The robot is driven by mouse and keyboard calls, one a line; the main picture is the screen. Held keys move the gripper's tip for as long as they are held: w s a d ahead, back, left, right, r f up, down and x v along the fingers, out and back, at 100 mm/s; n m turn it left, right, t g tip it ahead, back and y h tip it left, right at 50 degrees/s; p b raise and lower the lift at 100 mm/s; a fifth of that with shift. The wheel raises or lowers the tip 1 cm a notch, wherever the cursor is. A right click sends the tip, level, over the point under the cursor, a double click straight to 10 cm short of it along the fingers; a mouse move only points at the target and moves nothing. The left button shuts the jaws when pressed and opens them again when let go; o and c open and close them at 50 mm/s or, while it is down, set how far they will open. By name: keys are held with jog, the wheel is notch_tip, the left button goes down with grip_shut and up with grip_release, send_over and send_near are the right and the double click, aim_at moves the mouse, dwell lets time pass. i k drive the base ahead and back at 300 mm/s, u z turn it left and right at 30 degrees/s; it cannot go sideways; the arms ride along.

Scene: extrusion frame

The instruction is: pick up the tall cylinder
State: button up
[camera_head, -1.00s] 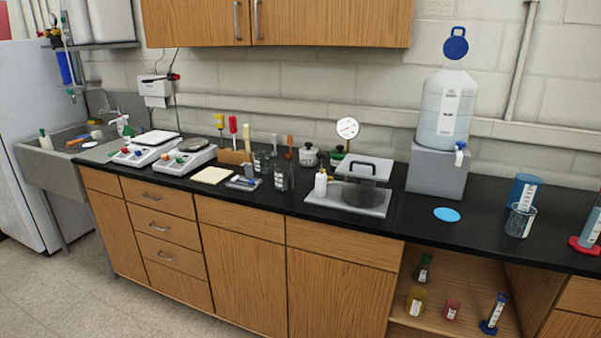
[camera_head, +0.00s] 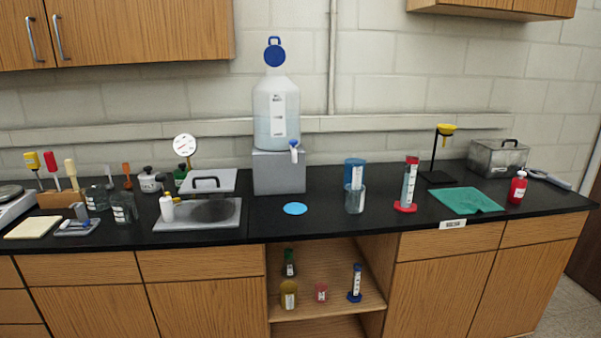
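A tall graduated cylinder (camera_head: 409,184) with a red base and red top stands upright on the black counter, right of centre. A smaller cylinder (camera_head: 356,281) with a blue base stands upright on the open shelf below the counter. My gripper is not in view.
Left of the red-based cylinder are a glass beaker (camera_head: 355,201) and a blue container (camera_head: 354,168) behind it. To its right are a green cloth (camera_head: 466,201), a black stand with a yellow funnel (camera_head: 446,130) and a red bottle (camera_head: 517,187). The counter front (camera_head: 330,228) is clear.

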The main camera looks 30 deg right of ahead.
aim_at(404, 205)
jog(key=z, duration=4.3)
jog(key=i, duration=0.1)
jog(key=u, duration=2.7)
jog(key=k, duration=0.6)
jog(key=u, duration=0.15)
jog(key=i, duration=0.6)
jog(key=z, duration=0.05)
